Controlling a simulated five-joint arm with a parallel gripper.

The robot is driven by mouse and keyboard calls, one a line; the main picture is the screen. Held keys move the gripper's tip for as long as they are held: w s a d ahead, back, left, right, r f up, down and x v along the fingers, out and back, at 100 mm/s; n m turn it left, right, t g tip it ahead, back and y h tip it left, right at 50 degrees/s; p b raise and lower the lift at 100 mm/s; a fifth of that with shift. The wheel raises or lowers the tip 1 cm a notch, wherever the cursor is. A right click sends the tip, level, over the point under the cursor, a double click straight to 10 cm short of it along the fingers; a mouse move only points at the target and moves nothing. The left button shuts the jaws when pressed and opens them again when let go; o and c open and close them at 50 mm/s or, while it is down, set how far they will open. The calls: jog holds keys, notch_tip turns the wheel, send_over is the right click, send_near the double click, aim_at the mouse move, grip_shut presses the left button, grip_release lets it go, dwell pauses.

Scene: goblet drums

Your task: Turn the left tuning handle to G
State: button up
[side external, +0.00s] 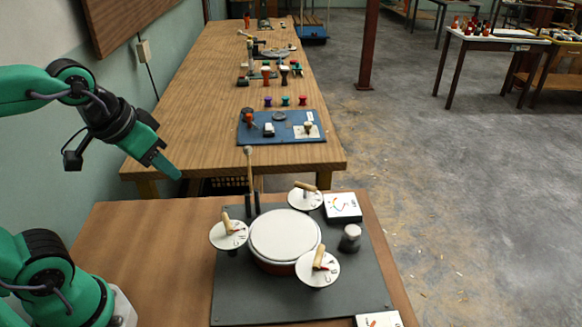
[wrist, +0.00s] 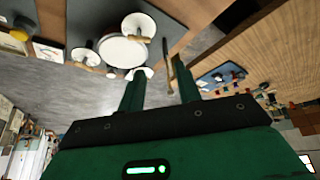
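The drum (side external: 285,235) has a white round head and a reddish-brown side, and it stands on a dark grey board (side external: 235,300). Three white lettered dials with wooden handles stand around it. The left tuning handle (side external: 228,222) sits on the left dial (side external: 222,240); letters are too small to read surely. Other handles are at the back (side external: 305,186) and front right (side external: 318,256). My gripper (side external: 170,168) is in the air, up and left of the left handle, apart from everything. In the wrist view its two green fingers (wrist: 156,72) are spread with nothing between them; the drum (wrist: 122,51) shows beyond.
A mallet (side external: 249,170) stands upright behind the drum. The brown table's left part (side external: 140,240) is clear. A long wooden bench (side external: 215,90) with drum parts stands behind.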

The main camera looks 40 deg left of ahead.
jog(key=w+d+f+n+g, duration=0.1)
jog(key=w+d+n+g, duration=0.15)
jog(key=w+d, duration=0.7)
jog(key=n+g, duration=0.2)
jog(key=g, duration=0.1)
send_over(319, 251)
jog(key=shift+t, duration=0.25)
jog(key=f, duration=0.8)
jog(key=shift+s+a+f, duration=0.15)
jog(key=shift+a+f, duration=0.05)
jog(key=shift+f, duration=0.05)
jog(key=shift+f, duration=0.1)
jog(key=shift+d+f, duration=0.2)
jog(key=shift+f, duration=3.6)
grip_shut()
